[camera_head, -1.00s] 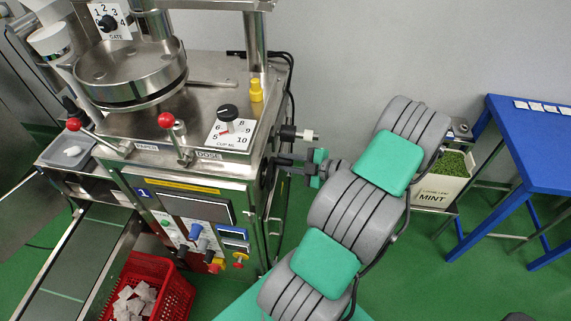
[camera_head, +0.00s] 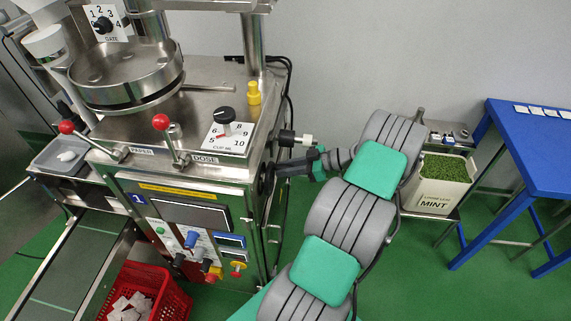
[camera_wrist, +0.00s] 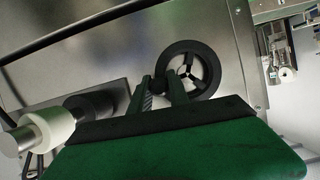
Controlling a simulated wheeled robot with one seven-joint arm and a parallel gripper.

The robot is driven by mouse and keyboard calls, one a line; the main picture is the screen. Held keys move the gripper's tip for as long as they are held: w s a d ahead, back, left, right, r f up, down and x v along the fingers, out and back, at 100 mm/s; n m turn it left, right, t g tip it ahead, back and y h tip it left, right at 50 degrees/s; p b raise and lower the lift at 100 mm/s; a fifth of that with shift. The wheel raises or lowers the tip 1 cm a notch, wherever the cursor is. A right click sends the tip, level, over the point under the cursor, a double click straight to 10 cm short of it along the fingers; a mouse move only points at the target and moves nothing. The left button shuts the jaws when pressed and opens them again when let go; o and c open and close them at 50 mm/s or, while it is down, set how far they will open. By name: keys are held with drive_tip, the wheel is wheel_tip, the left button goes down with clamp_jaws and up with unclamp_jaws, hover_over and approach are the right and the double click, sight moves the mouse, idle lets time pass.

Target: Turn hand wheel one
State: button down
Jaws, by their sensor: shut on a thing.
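I cannot tell whether that part is a handle knob or the rim itself. In the head view my gripper (camera_head: 285,168) comes in from the right, and its tips are hard to make out.
A shaft with a white knob (camera_head: 303,140) sticks out just above my gripper; its pale collar (camera_wrist: 52,123) is close at the wrist view's left. Control knobs and a red crate (camera_head: 170,293) are left. A mint box (camera_head: 440,190) and blue table (camera_head: 530,150) stand right.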

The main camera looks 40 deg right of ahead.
drive_tip(key=m+p, duration=0.1)
drive_tip(key=p, duration=0.2)
drive_tip(key=shift+y, duration=0.4)
drive_tip(key=shift+f+m+g+p, duration=0.3)
drive_tip(key=shift+f+p, duration=0.05)
drive_tip(key=shift+p, duration=0.55)
drive_tip(key=shift+f, duration=0.1)
drive_tip(key=c, duration=1.3)
unclamp_jaws()
drive_tip(key=shift+o, duration=0.2)
